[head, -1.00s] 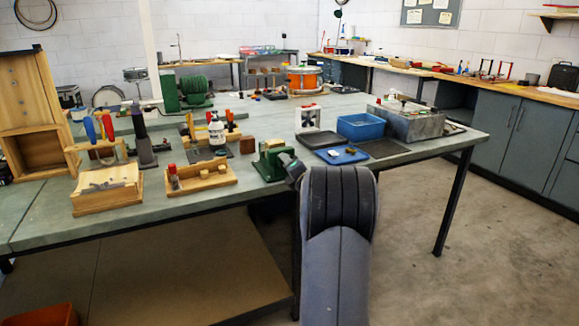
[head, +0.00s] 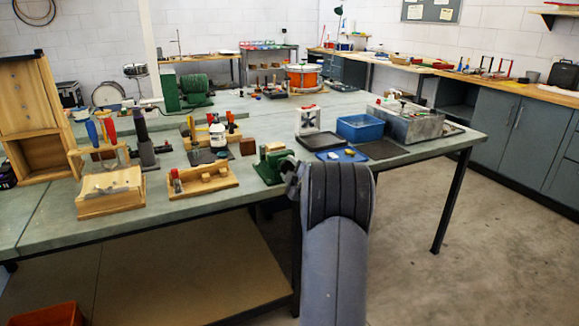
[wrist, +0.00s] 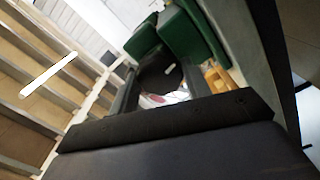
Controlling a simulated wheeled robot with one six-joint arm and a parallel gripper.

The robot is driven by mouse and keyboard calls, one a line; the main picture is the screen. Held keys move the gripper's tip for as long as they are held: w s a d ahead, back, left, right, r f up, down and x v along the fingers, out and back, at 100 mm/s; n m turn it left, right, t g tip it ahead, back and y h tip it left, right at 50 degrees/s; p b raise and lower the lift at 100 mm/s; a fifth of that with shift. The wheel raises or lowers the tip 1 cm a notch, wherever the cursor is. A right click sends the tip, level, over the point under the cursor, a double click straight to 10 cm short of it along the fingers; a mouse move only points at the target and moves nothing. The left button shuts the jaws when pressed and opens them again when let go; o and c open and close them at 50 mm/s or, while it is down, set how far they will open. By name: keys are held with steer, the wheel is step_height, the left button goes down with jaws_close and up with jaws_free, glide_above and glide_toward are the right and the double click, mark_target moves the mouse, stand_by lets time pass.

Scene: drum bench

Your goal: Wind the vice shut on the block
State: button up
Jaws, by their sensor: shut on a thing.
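The green vice (head: 270,168) stands near the front edge of the bench, left of my arm. A pale wooden block (head: 272,147) shows at the top of its jaws; I cannot tell whether the jaws touch it. My gripper (head: 291,172) is at the vice's right end, largely hidden by my own arm. In the wrist view, the green vice body (wrist: 180,32) is just beyond my gripper (wrist: 160,80). The fingers are shut on a dark round part, the vice handle (wrist: 158,72), between them. The screw is hidden.
A wooden tray (head: 222,183) with a red-topped item lies left of the vice. A blue tray (head: 328,155) and blue bin (head: 360,127) stand behind and to the right. The bench front edge runs close by the vice; the floor at right is clear.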

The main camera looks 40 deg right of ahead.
steer(key=m+p, duration=0.3)
steer(key=m, duration=0.4)
steer(key=shift+s+f, duration=0.1)
steer(key=shift+f, duration=0.05)
steer(key=m+p, duration=0.3)
steer(key=m, duration=0.3)
steer(key=shift+f+m, duration=0.1)
steer(key=shift+m, duration=0.3)
steer(key=o, duration=1)
steer(key=shift+r, duration=0.2)
steer(key=v, duration=1.1)
steer(key=shift+a, duration=0.1)
